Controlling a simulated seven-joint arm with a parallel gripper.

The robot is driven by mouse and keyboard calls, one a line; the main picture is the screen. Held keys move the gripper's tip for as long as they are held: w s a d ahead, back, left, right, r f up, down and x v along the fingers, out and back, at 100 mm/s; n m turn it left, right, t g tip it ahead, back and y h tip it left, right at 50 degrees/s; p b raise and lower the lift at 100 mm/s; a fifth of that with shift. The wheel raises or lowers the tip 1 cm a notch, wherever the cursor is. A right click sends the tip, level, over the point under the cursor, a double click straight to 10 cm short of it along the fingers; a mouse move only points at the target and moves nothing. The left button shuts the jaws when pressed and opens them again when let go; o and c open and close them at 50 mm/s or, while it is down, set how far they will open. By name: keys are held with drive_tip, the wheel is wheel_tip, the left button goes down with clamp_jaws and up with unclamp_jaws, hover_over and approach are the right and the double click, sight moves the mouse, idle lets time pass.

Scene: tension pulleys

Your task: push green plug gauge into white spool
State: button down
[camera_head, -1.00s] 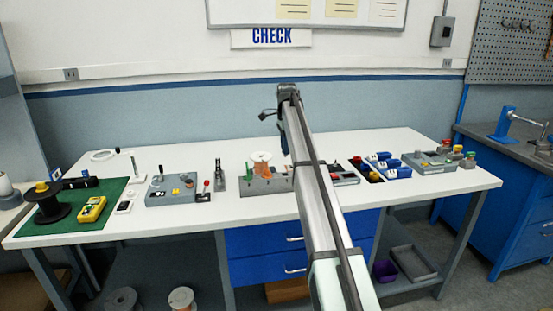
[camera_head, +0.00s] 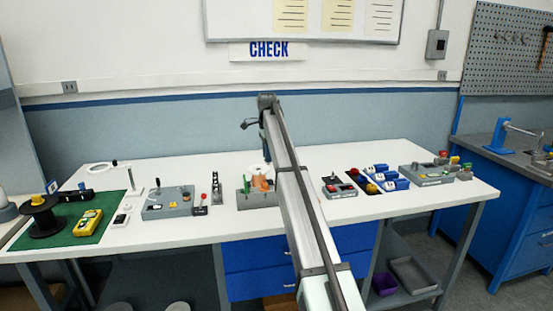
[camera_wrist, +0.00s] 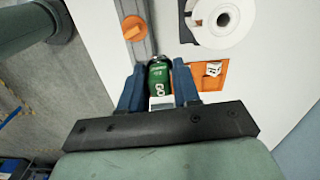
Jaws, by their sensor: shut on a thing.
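My gripper (camera_wrist: 158,72) has its blue fingers shut on the green plug gauge (camera_wrist: 159,80) in the wrist view. The gauge has white marking on its side and its dark round end points away from my gripper. The white spool (camera_wrist: 236,32) lies above and to the right of the gauge in the wrist view, its dark central hole visible. Gauge and spool appear apart. In the head view, a pale spool with an orange winding (camera_head: 259,183) sits by the grey holder, partly hidden by my arm. My fingertips are not clear there.
The grey holder (camera_head: 243,200) stands on the white bench (camera_head: 205,232), with a green upright piece (camera_head: 246,184) in it. Orange parts (camera_wrist: 209,77) lie near the gauge in the wrist view. A grey box (camera_head: 166,208) stands left; blue-and-white units (camera_head: 388,181) stand right.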

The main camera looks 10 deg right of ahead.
drive_tip(key=w+a+r, duration=0.2)
drive_tip(key=w, duration=0.8)
wheel_tip(320, 180, down, 7)
drive_tip(key=shift+a+f+m, duration=0.2)
drive_tip(key=shift+m, duration=0.1)
drive_tip(key=shift+w+f, duration=0.1)
drive_tip(key=shift+f, duration=0.9)
idle(1.3)
drive_tip(key=shift+f, duration=0.25)
drive_tip(key=shift+f, duration=0.1)
idle(0.5)
drive_tip(key=c, duration=0.8)
unclamp_jaws()
drive_tip(key=shift+o, duration=0.3)
